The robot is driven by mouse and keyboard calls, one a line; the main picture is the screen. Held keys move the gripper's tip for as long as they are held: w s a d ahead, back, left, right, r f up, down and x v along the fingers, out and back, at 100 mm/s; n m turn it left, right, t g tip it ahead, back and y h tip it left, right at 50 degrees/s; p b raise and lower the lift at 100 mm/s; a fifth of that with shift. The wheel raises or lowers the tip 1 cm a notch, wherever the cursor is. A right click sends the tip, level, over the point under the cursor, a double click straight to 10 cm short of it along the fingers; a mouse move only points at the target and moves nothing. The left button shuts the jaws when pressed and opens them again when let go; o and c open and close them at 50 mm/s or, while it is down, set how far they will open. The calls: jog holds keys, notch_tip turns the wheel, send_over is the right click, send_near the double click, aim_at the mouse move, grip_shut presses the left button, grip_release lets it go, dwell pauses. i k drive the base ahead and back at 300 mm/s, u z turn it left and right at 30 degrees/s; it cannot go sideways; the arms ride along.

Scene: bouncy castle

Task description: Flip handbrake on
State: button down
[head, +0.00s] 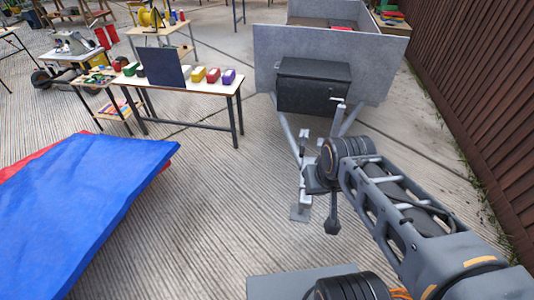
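A grey trailer (385,58) stands at the top right, with a black box (312,85) on its front. Its pale metal drawbar (286,137) runs from below the box towards me. An upright crank handle (338,104) rises in front of the box. My arm reaches in from the lower right, and its dark end (318,180) is over the front of the drawbar. A dark rod with a thick lower end (332,222) hangs there; I cannot tell what it belongs to. The handbrake lever cannot be made out. My gripper's fingers are not clear, nor whether they touch anything.
A blue mat (95,190) lies at the left over a red one. A table (213,88) with coloured blocks and a dark panel stands left of the trailer. A brown fence (470,70) runs along the right. The paved ground between mat and drawbar is clear.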

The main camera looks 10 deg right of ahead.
aim_at(301, 155)
jog(key=u, duration=1.1)
jog(key=i, duration=1.55)
jog(key=u, duration=0.7)
